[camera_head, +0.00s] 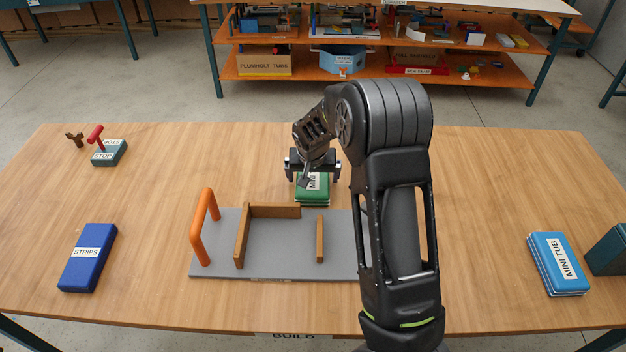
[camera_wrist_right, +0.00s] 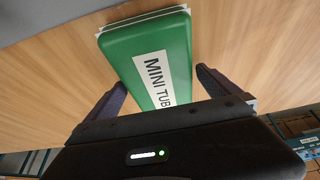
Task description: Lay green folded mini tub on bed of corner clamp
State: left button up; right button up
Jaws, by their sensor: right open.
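The green folded mini tub (camera_head: 312,190) lies flat on the table just behind the corner clamp. In the right wrist view the green tub (camera_wrist_right: 150,55) shows its white MINI TUB label, with its near end between my fingers. My right gripper (camera_head: 313,172) is open above the tub's far end, one finger on each side, with a gap visible around it. The corner clamp has a grey bed (camera_head: 280,240) with wooden fences (camera_head: 272,211) and an orange handle (camera_head: 204,226). Its bed is bare. My right arm hides the clamp's right end. My left gripper is not in view.
A blue STRIPS box (camera_head: 87,257) lies at the left. A blue mini tub (camera_head: 557,264) and a dark teal box (camera_head: 607,252) are at the right. A teal STOP block (camera_head: 109,153) with a red lever stands at the back left. A shelf (camera_head: 380,65) stands behind the table.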

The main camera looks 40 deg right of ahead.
aim_at(313, 175)
jog(key=c, duration=1.7)
notch_tip(313, 175, up, 10)
jog(key=shift+r+b, duration=0.1)
jog(key=shift+b, duration=0.45)
